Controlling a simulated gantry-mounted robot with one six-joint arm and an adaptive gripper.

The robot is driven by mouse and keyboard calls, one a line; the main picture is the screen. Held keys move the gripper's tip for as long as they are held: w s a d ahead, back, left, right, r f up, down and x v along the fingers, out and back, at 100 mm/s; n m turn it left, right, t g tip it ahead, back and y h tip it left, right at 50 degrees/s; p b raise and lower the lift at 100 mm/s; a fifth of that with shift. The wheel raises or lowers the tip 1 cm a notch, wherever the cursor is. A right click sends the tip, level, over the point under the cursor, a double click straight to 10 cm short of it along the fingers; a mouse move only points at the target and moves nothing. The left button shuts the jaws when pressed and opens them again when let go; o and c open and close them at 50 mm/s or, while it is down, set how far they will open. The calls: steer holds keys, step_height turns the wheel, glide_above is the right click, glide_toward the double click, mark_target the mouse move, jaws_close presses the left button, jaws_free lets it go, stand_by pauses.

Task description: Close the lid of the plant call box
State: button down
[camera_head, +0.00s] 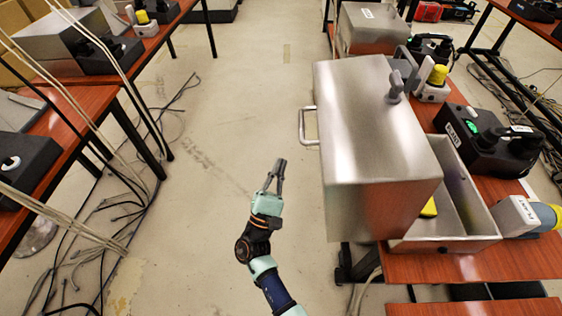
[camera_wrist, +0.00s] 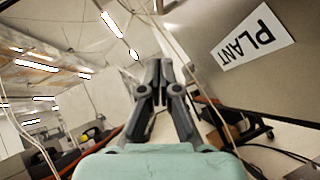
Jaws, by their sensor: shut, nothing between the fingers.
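The plant call box is a brushed-metal box on the right-hand wooden table. Its large lid (camera_head: 375,135) stands open, with a bar handle (camera_head: 309,126) on its left side and a grey knob-like part (camera_head: 395,88) on top. The open lower tray (camera_head: 470,195) shows to the right of the lid, with part of a yellow item inside. My gripper (camera_head: 279,165) is shut and empty, left of the lid and apart from it. In the wrist view my gripper (camera_wrist: 156,68) points up beside a metal panel (camera_wrist: 285,80) with a PLANT label (camera_wrist: 252,38).
A black phone unit (camera_head: 480,140) and a grey-and-yellow device (camera_head: 525,214) sit right of the box. Another metal box (camera_head: 370,30) stands behind. Tables with boxes and loose cables (camera_head: 110,210) are at the left. The floor aisle (camera_head: 235,110) between is clear.

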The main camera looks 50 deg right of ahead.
steer(key=d+r, duration=0.6)
steer(key=r, duration=0.2)
steer(key=shift+s+d+r, duration=0.1)
